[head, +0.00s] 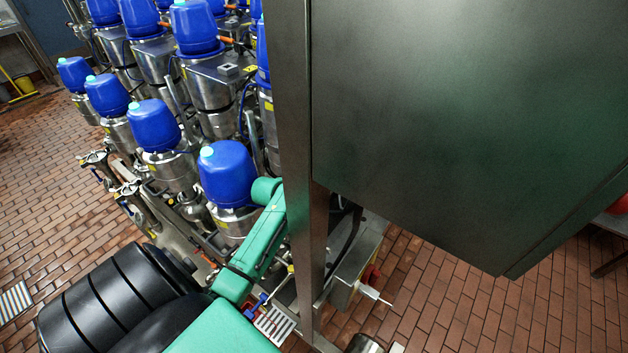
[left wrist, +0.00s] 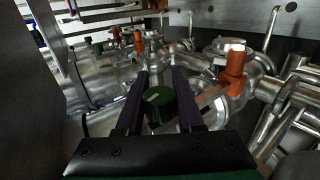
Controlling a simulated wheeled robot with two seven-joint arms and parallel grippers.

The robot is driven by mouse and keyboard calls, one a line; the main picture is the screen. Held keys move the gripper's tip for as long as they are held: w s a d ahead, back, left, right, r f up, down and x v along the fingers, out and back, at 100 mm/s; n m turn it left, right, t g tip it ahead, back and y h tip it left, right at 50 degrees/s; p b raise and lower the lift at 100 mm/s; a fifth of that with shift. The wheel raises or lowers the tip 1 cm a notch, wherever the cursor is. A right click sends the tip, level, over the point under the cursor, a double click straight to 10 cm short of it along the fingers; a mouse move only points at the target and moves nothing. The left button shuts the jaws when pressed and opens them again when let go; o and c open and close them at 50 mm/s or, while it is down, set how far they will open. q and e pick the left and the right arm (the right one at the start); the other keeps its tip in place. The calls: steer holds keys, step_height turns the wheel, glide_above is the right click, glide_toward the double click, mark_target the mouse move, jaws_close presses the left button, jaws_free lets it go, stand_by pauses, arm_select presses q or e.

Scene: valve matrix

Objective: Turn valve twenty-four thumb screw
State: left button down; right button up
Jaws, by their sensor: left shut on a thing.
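In the left wrist view, a dark green round knob with a pale mark on top (left wrist: 158,101) sits between the two dark fingers of my left gripper (left wrist: 160,73). The fingers are shut on this knob, one on each side. It looks like the thumb screw, but no valve number is readable. In the head view my green and black left arm reaches up toward the valve matrix, and its gripper is hidden among the equipment. Blue-domed valves (head: 224,174) stand in rows there on steel bodies. My right gripper is in neither view.
In the left wrist view, an orange-red fitting (left wrist: 235,70) stands right of the fingers, among steel pipes (left wrist: 290,95). A steel panel (left wrist: 30,90) closes the left side. In the head view a large steel cabinet (head: 450,120) fills the right. Brick floor (head: 470,310) is open below it.

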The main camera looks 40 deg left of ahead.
arm_select(q)
steer(key=shift+s+f+g, duration=0.1)
steer(key=shift+g, duration=0.9)
steer(key=c, duration=0.5)
jaws_free()
steer(key=shift+f, duration=0.15)
